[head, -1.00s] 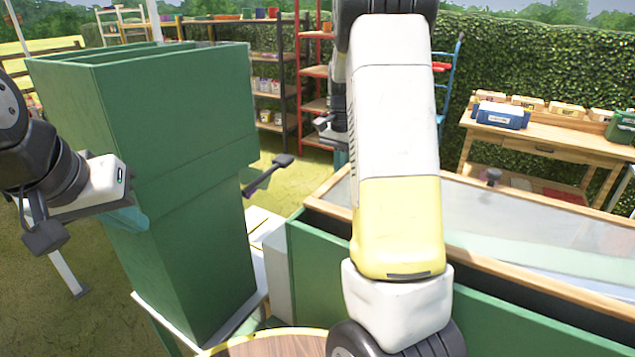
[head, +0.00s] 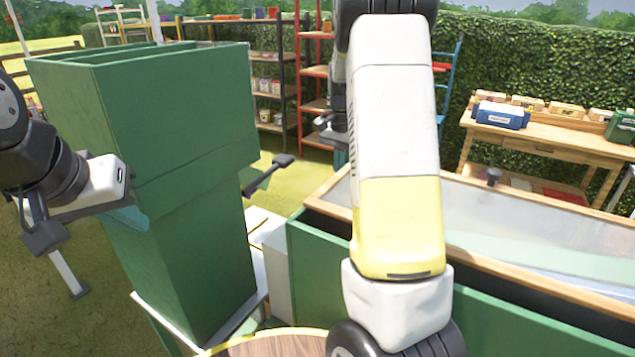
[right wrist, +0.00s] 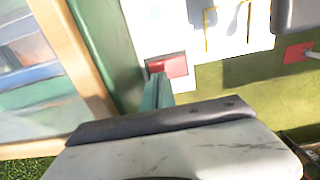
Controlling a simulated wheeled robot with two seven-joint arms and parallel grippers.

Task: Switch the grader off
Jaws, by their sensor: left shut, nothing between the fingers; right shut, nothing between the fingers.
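A tall green hopper-like machine (head: 190,170), perhaps the grader, stands at left centre in the head view. A dark lever (head: 268,174) sticks out at its right side. My left gripper (head: 132,218) is shut and empty at the machine's left side; I cannot tell if it touches. My right gripper shows partly behind my right arm in the head view (head: 340,157). In the right wrist view its shut teal fingers (right wrist: 158,92) point at a small red switch-like block (right wrist: 177,66) on a pale surface. The fingertips overlap the block; contact cannot be told.
A green box with a wood-framed clear lid (head: 490,225) stands at right. A round wooden top (head: 270,345) is at the bottom. Shelves (head: 270,75) stand behind. Another red patch (right wrist: 297,53) lies right in the wrist view.

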